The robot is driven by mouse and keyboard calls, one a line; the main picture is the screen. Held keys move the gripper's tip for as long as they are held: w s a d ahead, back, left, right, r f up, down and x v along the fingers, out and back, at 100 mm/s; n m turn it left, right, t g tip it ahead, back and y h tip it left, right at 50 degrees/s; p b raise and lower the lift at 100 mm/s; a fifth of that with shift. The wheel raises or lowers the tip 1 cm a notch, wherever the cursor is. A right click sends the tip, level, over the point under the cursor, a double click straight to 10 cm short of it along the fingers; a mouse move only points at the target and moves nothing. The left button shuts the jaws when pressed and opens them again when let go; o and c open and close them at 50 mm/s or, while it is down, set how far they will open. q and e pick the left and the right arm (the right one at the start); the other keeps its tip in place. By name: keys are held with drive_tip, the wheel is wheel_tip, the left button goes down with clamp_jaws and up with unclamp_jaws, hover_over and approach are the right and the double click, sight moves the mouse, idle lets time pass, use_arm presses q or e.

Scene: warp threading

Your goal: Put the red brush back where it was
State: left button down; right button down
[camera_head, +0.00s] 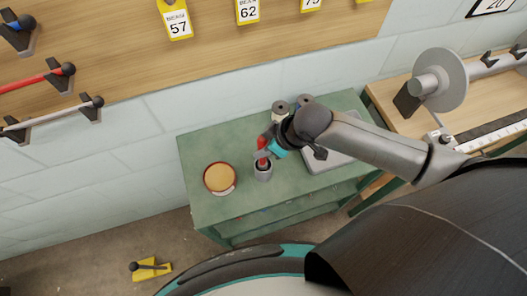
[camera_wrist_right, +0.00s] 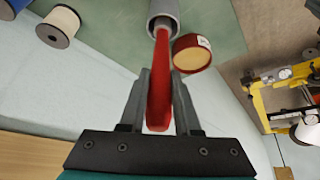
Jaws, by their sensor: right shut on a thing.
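The red brush (camera_head: 262,153) stands roughly upright at a grey cup (camera_head: 263,174) on the green table. My right gripper (camera_head: 270,147) is shut on the brush above the cup. In the right wrist view the red brush (camera_wrist_right: 160,85) lies between the two fingers of the right gripper (camera_wrist_right: 161,78), and its far end reaches the mouth of the grey cup (camera_wrist_right: 163,10). That end seems to be inside the cup, but how deep is hidden. My left gripper is not in view.
A red tin with a tan top (camera_head: 220,179) stands left of the cup on the green table (camera_head: 205,145). Spools (camera_head: 280,108) stand behind the gripper, and a grey tray (camera_head: 318,163) lies to the right. A wooden bench (camera_head: 395,95) stands further right. The table's front left is clear.

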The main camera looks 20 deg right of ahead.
drive_tip(key=shift+f, duration=1.45)
drive_tip(key=shift+f, duration=0.15)
drive_tip(key=c, duration=0.6)
unclamp_jaws()
drive_tip(key=shift+s+d+r, duration=0.15)
drive_tip(key=shift+d+r, duration=0.05)
drive_tip(key=shift+r, duration=0.4)
drive_tip(key=p+v, duration=0.1)
drive_tip(key=v, duration=1)
